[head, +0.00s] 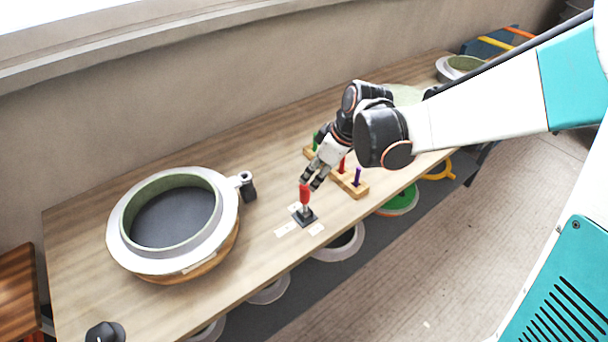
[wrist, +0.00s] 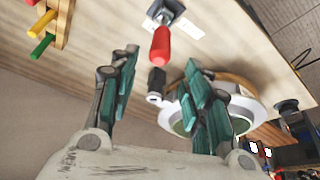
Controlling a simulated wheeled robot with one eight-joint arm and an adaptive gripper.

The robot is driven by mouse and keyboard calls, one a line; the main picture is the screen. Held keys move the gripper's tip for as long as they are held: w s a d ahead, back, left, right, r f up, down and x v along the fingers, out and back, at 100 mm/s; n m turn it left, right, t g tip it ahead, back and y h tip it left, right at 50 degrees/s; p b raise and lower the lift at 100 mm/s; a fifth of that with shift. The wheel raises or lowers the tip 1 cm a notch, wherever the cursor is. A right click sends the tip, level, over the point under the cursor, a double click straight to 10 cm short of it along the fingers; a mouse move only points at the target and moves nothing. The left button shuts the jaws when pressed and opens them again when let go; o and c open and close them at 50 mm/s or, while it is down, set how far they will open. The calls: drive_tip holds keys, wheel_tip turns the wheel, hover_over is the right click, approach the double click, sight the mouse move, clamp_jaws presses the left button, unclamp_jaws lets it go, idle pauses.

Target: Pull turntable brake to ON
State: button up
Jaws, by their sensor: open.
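The brake lever has a red handle (head: 305,194) standing up from a small dark base (head: 305,217) on the bench. In the wrist view the red handle (wrist: 161,46) points toward my gripper, with its base (wrist: 166,9) at the top edge. My gripper (head: 312,181) is just above the handle in the head view. In the wrist view its fingers (wrist: 160,62) are spread wide, with the handle tip between or just beyond them; contact cannot be told. The turntable (head: 190,266) carries a round grey-green mould (head: 120,238) to the left.
White labels (head: 284,229) lie beside the lever base; their text is unreadable. A wooden rack (head: 349,187) with coloured handles stands close on the right. A dark fitting (head: 248,188) sits beside the mould. A black knob (head: 105,332) is at the front left.

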sight(307, 186)
drive_tip(key=b+x, duration=0.2)
drive_tip(key=x, duration=0.7)
drive_tip(key=shift+f+b, duration=0.1)
drive_tip(key=shift+b, duration=0.3)
clamp_jaws()
